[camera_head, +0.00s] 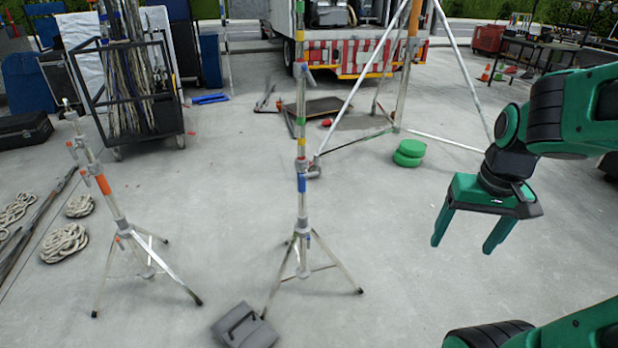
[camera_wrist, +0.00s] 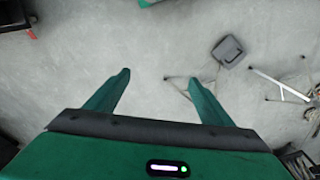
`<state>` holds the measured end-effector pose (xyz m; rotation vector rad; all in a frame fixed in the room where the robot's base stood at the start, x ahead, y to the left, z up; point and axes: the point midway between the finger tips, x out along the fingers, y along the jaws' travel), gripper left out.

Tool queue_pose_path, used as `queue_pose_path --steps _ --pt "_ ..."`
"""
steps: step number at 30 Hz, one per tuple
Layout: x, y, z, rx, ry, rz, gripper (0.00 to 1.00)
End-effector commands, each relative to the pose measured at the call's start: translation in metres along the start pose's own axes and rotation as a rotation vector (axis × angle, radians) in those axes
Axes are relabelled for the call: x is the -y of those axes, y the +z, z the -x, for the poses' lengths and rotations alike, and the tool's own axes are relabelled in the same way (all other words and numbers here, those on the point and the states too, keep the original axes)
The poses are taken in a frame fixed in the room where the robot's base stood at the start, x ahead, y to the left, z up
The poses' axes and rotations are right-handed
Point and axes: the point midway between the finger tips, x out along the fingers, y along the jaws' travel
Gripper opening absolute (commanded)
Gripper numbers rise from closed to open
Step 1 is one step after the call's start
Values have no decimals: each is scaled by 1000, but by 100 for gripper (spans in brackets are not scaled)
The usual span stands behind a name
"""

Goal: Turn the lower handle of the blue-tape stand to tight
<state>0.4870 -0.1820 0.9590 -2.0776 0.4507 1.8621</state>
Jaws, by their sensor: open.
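The blue-tape stand (camera_head: 301,183) stands upright on its tripod legs in the middle of the head view. It has a blue band on its pole, a collar with a small handle (camera_head: 313,171) just above the band, and another collar with a handle higher up. A lower collar (camera_head: 302,231) sits where the legs meet; its handle is too small to make out. My gripper (camera_head: 469,240) hangs open and empty, fingers down, well to the right of the stand. In the wrist view both fingers (camera_wrist: 155,85) are apart over bare floor, with thin tripod legs beyond the right finger.
An orange-tape stand (camera_head: 104,185) is at left. A grey sandbag (camera_head: 243,326) lies by the blue-tape stand's feet; it also shows in the wrist view (camera_wrist: 228,50). Green discs (camera_head: 409,152) and a white-legged tripod are behind. Floor between gripper and stand is clear.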

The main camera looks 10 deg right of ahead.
Motion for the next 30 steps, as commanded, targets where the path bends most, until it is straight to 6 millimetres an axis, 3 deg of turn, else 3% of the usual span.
queue_pose_path --steps 6,15,24,30 --pt "52 -95 -42 -182 -57 155 75" --pt "140 -201 -96 -451 -160 309 75" --pt "227 -270 -143 -728 -262 398 75" --pt "276 -295 -170 -912 -321 427 75"
